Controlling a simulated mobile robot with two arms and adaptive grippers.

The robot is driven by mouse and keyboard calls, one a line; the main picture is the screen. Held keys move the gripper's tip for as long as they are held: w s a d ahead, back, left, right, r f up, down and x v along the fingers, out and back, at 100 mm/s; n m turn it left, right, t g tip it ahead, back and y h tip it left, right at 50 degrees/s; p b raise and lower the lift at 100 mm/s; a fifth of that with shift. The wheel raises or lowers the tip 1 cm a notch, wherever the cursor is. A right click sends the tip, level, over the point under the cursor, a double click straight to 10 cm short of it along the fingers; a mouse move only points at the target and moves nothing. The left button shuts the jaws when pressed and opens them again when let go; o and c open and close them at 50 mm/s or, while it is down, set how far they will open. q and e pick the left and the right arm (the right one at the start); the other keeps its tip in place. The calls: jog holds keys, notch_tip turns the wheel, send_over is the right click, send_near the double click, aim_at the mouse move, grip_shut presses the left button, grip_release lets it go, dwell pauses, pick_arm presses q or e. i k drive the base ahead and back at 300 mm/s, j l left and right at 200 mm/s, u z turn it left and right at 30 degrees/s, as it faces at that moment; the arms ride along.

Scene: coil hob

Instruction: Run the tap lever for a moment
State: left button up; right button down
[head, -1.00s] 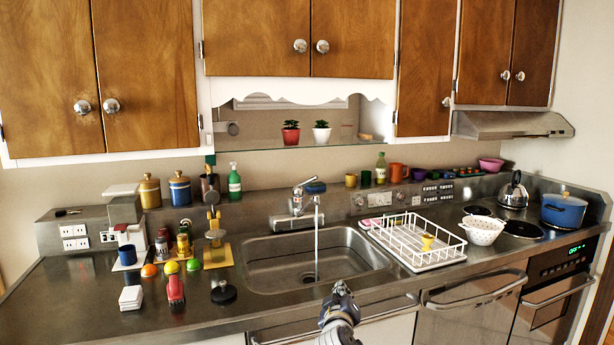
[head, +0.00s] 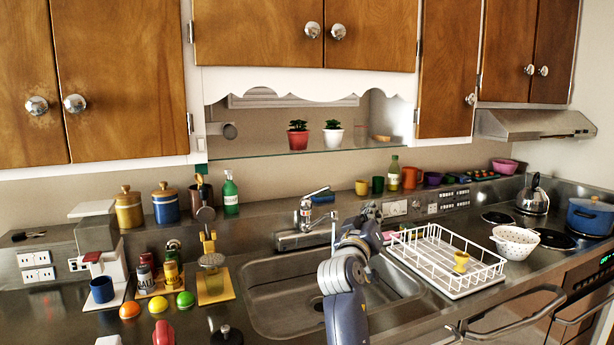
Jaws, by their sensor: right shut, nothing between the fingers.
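The chrome tap (head: 305,222) stands behind the steel sink (head: 272,290), with its lever (head: 317,193) on top, tilted up to the right. A thin pale stream of water (head: 333,230) hangs below the spout; its lower part is hidden behind my right arm. My right gripper (head: 371,210) is over the back right of the sink, to the right of the tap and apart from the lever in the picture. It is shut and empty. My left gripper is out of view.
A white dish rack (head: 452,284) with a yellow cup stands right of the sink, close to my right arm. A soap bottle (head: 230,193) and canisters stand back left. A glass shelf (head: 270,153) with two potted plants is above the tap.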

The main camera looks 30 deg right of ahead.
aim_at(327, 187)
jog(key=i, duration=1.15)
